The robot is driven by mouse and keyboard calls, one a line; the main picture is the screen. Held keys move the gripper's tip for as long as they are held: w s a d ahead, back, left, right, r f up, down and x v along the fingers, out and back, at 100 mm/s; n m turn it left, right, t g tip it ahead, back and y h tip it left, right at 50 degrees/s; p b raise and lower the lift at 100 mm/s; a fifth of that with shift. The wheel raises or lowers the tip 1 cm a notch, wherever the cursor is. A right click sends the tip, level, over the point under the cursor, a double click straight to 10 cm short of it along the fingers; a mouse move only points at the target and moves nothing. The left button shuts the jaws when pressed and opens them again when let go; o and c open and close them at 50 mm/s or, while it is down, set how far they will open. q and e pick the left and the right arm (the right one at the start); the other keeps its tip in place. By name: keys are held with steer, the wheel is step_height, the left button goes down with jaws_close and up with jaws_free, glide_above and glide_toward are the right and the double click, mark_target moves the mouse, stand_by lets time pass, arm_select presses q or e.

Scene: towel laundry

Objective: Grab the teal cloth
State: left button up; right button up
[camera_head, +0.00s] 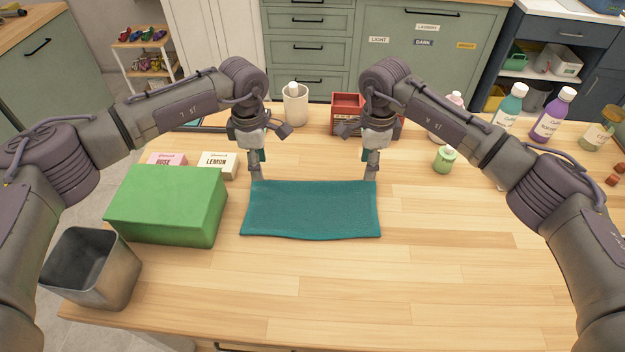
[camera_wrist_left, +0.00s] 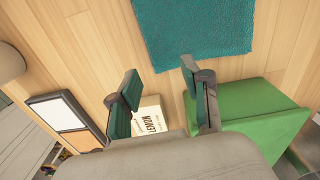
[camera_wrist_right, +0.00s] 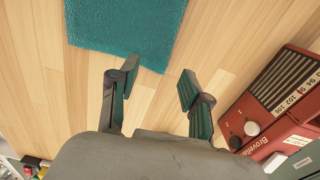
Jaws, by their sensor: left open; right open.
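The teal cloth (camera_head: 311,212) lies flat and spread out on the wooden table in front of me, its far edge nearest my grippers. It also shows in the left wrist view (camera_wrist_left: 200,30) and in the right wrist view (camera_wrist_right: 125,28). My left gripper (camera_head: 257,170) is over the cloth's far left corner; its fingers (camera_wrist_left: 160,85) are apart with nothing between them. My right gripper (camera_head: 371,172) is over the far right corner; its fingers (camera_wrist_right: 155,85) are also apart and empty. I cannot tell the exact height of the fingertips above the cloth.
A green box (camera_head: 166,205) and a grey metal bin (camera_head: 92,268) stand left of the cloth. Soap boxes (camera_head: 218,165) lie behind the green box. A red radio (camera_wrist_right: 275,105), a white cup (camera_head: 295,106) and bottles (camera_head: 509,106) stand farther back. The table's front right is clear.

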mark_target(263, 188)
arm_select(q)
steer(key=f, duration=0.4)
steer(key=shift+w+d+f, duration=0.15)
steer(key=shift+w+f, duration=0.1)
steer(key=shift+w, duration=0.1)
arm_select(e)
steer(key=f, duration=0.4)
steer(key=shift+w+d+f, duration=0.1)
steer(key=shift+w+f, duration=0.2)
steer(key=shift+w, duration=0.05)
arm_select(q)
steer(key=shift+s+f, duration=0.1)
steer(key=shift+s, duration=0.05)
arm_select(e)
steer(key=shift+s+f, duration=0.1)
steer(key=shift+s, duration=0.05)
arm_select(q)
steer(key=shift+f+b, duration=0.5)
arm_select(e)
steer(key=shift+f, duration=0.5)
arm_select(q)
steer(key=shift+f+b, duration=0.3)
arm_select(e)
steer(key=shift+f, duration=0.25)
steer(key=shift+f, duration=0.15)
